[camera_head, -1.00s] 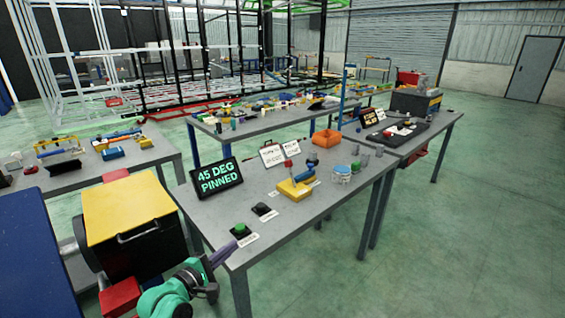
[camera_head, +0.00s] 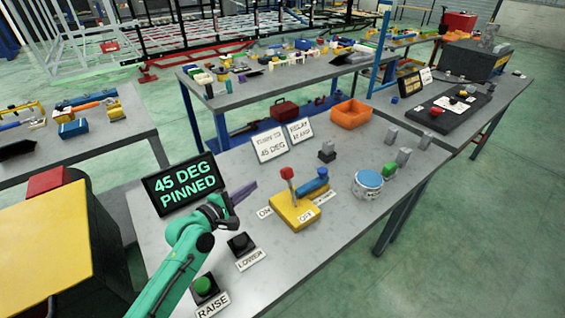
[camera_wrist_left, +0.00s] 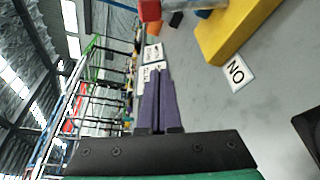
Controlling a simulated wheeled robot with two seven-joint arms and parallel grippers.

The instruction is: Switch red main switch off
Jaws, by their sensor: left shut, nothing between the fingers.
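In the left wrist view the shut purple fingers (camera_wrist_left: 158,100) point toward the white signs, with the yellow base (camera_wrist_left: 238,32) and an ON label (camera_wrist_left: 236,72) to the right. The red knob (camera_wrist_left: 150,10) shows at the top. My right gripper is out of view.
A dark display (camera_head: 181,184) reading "45 DEG PINNED" stands behind my left arm. The green RAISE button (camera_head: 203,286) and black LOWER button (camera_head: 241,243) are near the front edge. A blue-topped round container (camera_head: 368,183) and an orange bin (camera_head: 351,113) are further right.

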